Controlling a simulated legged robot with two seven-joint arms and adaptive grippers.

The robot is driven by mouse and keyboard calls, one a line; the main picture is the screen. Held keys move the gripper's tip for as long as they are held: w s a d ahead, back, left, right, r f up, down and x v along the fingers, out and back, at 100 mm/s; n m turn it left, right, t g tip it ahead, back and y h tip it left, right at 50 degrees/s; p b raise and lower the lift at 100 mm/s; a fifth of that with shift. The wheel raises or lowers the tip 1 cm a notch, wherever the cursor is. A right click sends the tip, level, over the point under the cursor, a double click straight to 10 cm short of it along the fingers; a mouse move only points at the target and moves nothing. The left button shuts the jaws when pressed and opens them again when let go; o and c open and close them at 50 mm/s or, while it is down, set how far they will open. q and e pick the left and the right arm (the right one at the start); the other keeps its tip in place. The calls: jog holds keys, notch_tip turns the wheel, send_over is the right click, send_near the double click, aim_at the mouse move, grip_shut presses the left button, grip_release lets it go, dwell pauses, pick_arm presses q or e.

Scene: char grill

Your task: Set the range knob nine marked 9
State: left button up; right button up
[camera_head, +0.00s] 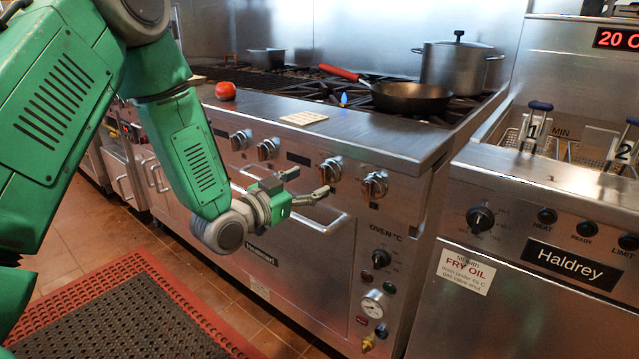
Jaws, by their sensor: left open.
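The range front carries a row of silver knobs: one at the left (240,139), a second (267,149), a third (330,170) and one at the right end (375,185). Their number marks are too small to read, so I cannot tell which is nine. My left gripper (310,183) is open and empty in front of the panel, its fingers pointing right. Its fingertips appear just left of and below the third knob; whether they touch it I cannot tell. My right gripper is out of view.
An oven handle (322,224) runs below the knobs. A frying pan (410,97) and lidded pot (458,64) stand on the burners. A tomato (225,91) and a pale slab (303,118) lie on the front ledge. A fryer (540,190) stands at right.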

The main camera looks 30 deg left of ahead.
aim_at(320, 176)
pick_arm(q)
jog(key=w+d, duration=0.1)
jog(key=w, duration=0.1)
jog(key=w+d, duration=0.1)
jog(key=shift+w+d+r+b, duration=0.25)
jog(key=shift+d+b, duration=0.05)
jog(key=shift+d, duration=0.05)
jog(key=shift+w, duration=0.2)
jog(key=shift+w+a+f, duration=0.1)
jog(key=shift+a+f, duration=0.15)
jog(key=shift+a, duration=0.85)
jog(key=shift+c, duration=1.3)
jog(key=shift+d, duration=0.2)
jog(key=c, duration=0.7)
jog(key=shift+d+r, duration=0.3)
jog(key=shift+d, duration=0.25)
jog(key=shift+c, duration=1)
jog(key=shift+w+a, duration=0.1)
jog(key=shift+a, duration=0.25)
